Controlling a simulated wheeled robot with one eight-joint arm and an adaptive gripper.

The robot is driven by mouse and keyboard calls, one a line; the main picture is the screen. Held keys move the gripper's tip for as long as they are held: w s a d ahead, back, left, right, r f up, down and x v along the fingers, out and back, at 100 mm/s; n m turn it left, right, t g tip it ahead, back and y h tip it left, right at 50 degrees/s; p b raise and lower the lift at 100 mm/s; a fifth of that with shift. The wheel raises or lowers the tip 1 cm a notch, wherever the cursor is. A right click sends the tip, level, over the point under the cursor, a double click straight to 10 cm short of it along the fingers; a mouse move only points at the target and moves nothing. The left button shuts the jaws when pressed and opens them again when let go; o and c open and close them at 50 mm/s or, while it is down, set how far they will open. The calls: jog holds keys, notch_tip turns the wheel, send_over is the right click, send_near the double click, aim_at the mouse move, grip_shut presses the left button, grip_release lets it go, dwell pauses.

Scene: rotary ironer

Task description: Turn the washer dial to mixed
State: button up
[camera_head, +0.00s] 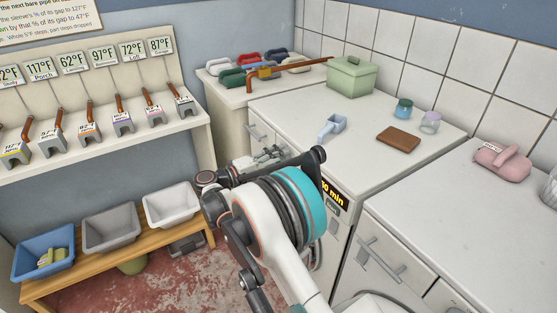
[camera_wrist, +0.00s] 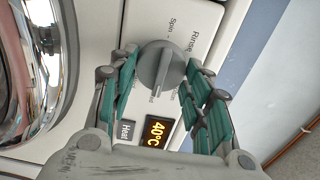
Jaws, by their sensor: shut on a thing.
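The grey round washer dial (camera_wrist: 155,56) with a raised grip bar sits on the white panel in the wrist view. My gripper (camera_wrist: 162,66) is shut on it, one teal-padded finger on each side. The words Rinse and Spin show beside the dial; other labels are covered by the fingers, and I see no readable "mixed". The bar's lower end points roughly toward the display (camera_wrist: 156,131), which reads 40°C. In the head view my arm covers the dial and gripper; the washer (camera_head: 290,110) shows its top and a partly hidden minutes display (camera_head: 333,193).
A round door with a shiny rim (camera_wrist: 40,75) is beside the panel. A bench with bins (camera_head: 110,228) stands left; red floor shows between.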

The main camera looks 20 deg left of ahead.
dwell(0.3)
jog(key=o, duration=1)
jog(key=shift+o, duration=0.2)
jog(key=v, duration=1.2)
